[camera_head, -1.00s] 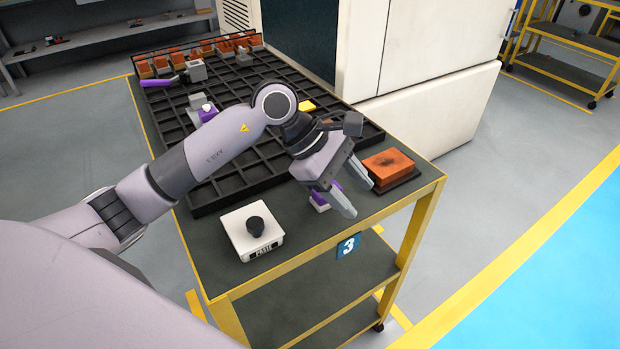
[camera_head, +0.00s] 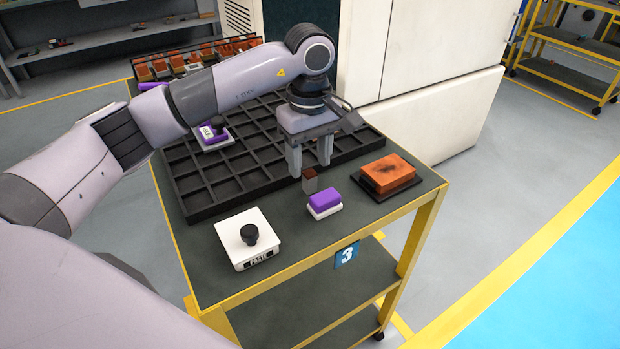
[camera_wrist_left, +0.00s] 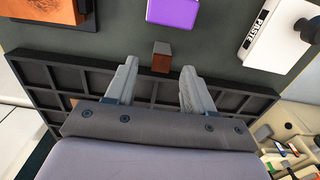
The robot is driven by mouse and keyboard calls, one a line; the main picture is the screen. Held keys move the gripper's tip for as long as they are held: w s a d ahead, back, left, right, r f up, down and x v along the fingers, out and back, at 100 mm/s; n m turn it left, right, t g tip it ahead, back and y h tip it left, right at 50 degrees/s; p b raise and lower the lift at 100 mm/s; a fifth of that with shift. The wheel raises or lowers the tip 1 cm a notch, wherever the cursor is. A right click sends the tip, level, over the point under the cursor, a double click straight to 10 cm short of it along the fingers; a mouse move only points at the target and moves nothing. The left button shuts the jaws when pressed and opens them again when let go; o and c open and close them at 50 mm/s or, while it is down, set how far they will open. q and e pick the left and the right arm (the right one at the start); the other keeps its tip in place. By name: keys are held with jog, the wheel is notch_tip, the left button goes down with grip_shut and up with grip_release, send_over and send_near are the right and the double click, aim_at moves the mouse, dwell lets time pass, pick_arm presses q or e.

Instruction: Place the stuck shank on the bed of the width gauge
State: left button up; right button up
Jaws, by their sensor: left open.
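A small upright block (camera_head: 309,180), brown and grey, stands near the tray's front edge; I take it for the stuck shank. It also shows in the left wrist view (camera_wrist_left: 161,57), just beyond and between the fingertips. My left gripper (camera_head: 309,166) points down above it, open, with nothing visibly held. A purple block on a white base (camera_head: 324,203) sits just in front of the small block. I cannot tell which piece is the width gauge. My right gripper is not in view.
A white paste box (camera_head: 237,234) with a black knob stands at the front left. A copper block on a dark plate (camera_head: 385,179) lies at the right. The black gridded tray (camera_head: 228,207) fills the table behind. A white machine (camera_head: 423,110) borders the table's back right.

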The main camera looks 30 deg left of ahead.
aim_at(310, 172)
pick_arm(q)
notch_tip(310, 172, down, 4)
jog(key=shift+s+d+f, duration=0.1)
jog(key=shift+s, duration=0.05)
grip_shut()
jog(key=shift+r, duration=0.2)
notch_tip(310, 172, up, 20)
jog(key=p, duration=0.1)
jog(key=shift+f, duration=0.15)
dwell(0.4)
